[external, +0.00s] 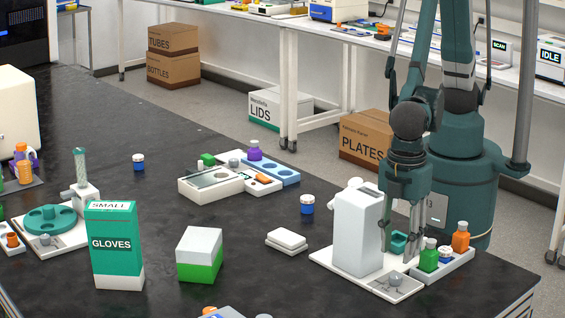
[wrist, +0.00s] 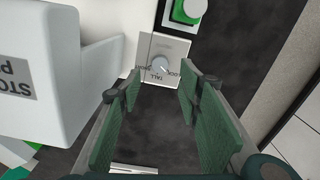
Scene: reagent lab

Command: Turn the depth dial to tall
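The depth dial (wrist: 159,63) is a small round grey knob on a light square plate in the wrist view. Small labels surround it; the one nearest my gripper reads TALL, and the side labels are hard to read. A pale mark on the knob seems to point down and right, towards the right label. The dial (external: 396,277) also shows at the front of the white station in the external view. My gripper (wrist: 158,92) is open and empty, its green-padded fingers apart. In the external view, my gripper (external: 400,243) points down behind the dial, beside the white housing.
The tall white housing (external: 357,235) stands close left of my fingers. A green piece (wrist: 189,10) lies beyond the dial. A tray (external: 445,267) with green and orange bottles stands to the right. Dark bench is open in front of the station.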

